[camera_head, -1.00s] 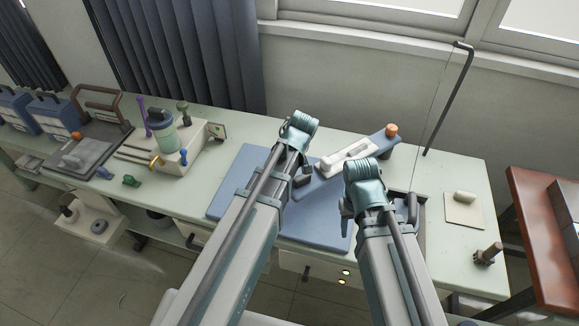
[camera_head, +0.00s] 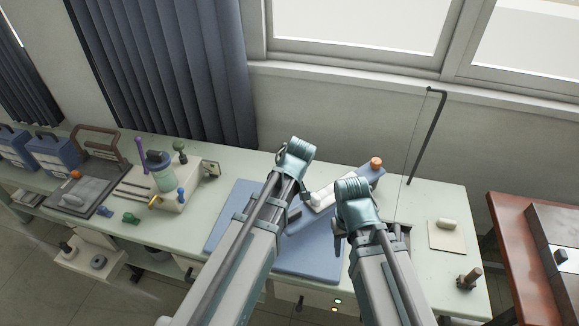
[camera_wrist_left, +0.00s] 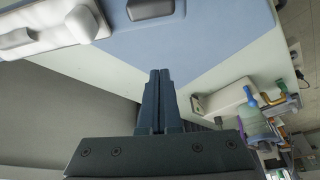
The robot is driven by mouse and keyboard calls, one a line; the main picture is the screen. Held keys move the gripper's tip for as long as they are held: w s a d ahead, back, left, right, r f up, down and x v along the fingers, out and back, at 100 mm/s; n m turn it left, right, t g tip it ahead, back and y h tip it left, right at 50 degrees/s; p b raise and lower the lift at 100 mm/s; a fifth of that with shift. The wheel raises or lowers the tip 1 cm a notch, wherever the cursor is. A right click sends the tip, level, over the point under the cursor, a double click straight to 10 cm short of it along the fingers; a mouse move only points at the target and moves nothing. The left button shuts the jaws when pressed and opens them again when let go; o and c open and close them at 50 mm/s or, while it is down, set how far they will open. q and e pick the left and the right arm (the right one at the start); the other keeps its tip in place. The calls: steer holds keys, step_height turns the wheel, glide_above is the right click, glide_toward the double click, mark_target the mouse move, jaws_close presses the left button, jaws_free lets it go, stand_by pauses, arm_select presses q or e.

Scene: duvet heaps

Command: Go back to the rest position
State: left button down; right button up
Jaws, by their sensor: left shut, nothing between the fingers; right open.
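My left gripper (camera_wrist_left: 160,74) shows in the left wrist view with its two dark fingers together and nothing between them. It is over the edge of the blue mat (camera_wrist_left: 200,45). In the head view my left arm reaches up over the mat (camera_head: 226,212), and its fingers are mostly hidden behind the wrist. My right gripper (camera_head: 340,226) is small and partly hidden by its wrist, beside the mat's right part; it is open, and I see nothing held in it.
A white device (camera_head: 322,199) lies on a blue board with an orange knob (camera_head: 376,162), partly behind my right arm. A bottle stand (camera_head: 165,190) is at the left. A thin black pole (camera_head: 428,135) rises at the back right. A beige pad (camera_head: 447,235) lies on the right.

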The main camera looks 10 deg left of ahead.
arm_select(q)
steer(key=shift+s, duration=0.1)
steer(key=s+d+m+g, duration=0.1)
steer(key=s+d+m, duration=0.3)
steer(key=s+m, duration=0.2)
steer(key=s+d+f+m+g+h, duration=0.1)
steer(key=s+d+m, duration=0.3)
steer(key=s, duration=0.5)
steer(key=shift+s+d+f+m+g+h, duration=0.15)
steer(key=shift+s+d+m+g+h, duration=0.35)
steer(key=shift+m, duration=0.7)
steer(key=shift+a, duration=0.1)
arm_select(e)
steer(key=shift+s, duration=0.1)
